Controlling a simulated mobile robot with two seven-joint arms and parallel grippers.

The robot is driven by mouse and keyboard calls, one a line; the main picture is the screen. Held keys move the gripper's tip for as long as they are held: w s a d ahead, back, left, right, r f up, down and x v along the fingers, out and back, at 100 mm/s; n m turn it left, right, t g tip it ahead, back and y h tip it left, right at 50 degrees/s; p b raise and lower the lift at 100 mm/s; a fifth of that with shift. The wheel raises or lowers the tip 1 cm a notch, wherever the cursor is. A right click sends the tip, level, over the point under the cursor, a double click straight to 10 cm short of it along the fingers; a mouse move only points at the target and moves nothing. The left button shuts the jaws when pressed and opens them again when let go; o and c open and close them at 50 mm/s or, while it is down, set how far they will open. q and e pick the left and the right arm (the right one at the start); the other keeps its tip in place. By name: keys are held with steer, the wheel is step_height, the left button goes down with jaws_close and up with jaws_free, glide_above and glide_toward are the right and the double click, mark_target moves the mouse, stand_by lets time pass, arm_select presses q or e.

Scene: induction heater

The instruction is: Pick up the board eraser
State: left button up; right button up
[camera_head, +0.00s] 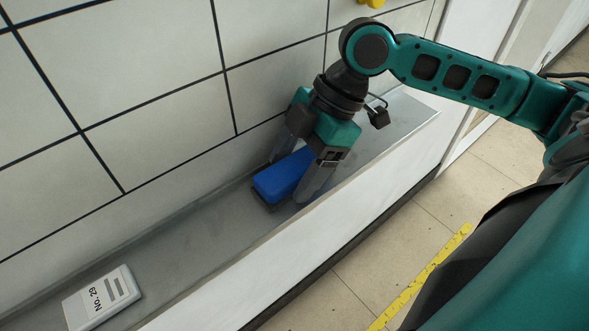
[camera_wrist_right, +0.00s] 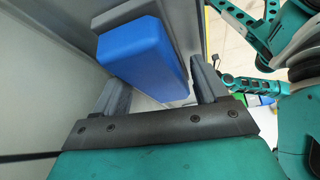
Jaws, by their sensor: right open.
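The board eraser (camera_head: 279,178) has a blue top and a dark underside. It lies on the grey ledge (camera_head: 200,232) below the tiled wall. My right gripper (camera_head: 291,180) is open and points down over the eraser, one finger on the wall side and one on the outer side. In the right wrist view the blue eraser (camera_wrist_right: 143,54) sits ahead of and between the two fingers of the right gripper (camera_wrist_right: 162,92). I cannot tell whether the fingers touch it. My left gripper is not in view.
The lined wall (camera_head: 150,90) stands close behind the ledge. A low white front edge (camera_head: 300,247) borders it. The ledge between the box and the eraser is clear.

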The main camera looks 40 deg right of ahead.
steer(key=shift+f, duration=0.1)
steer(key=shift+c, duration=0.2)
steer(key=c, duration=0.9)
steer(key=shift+o, duration=0.2)
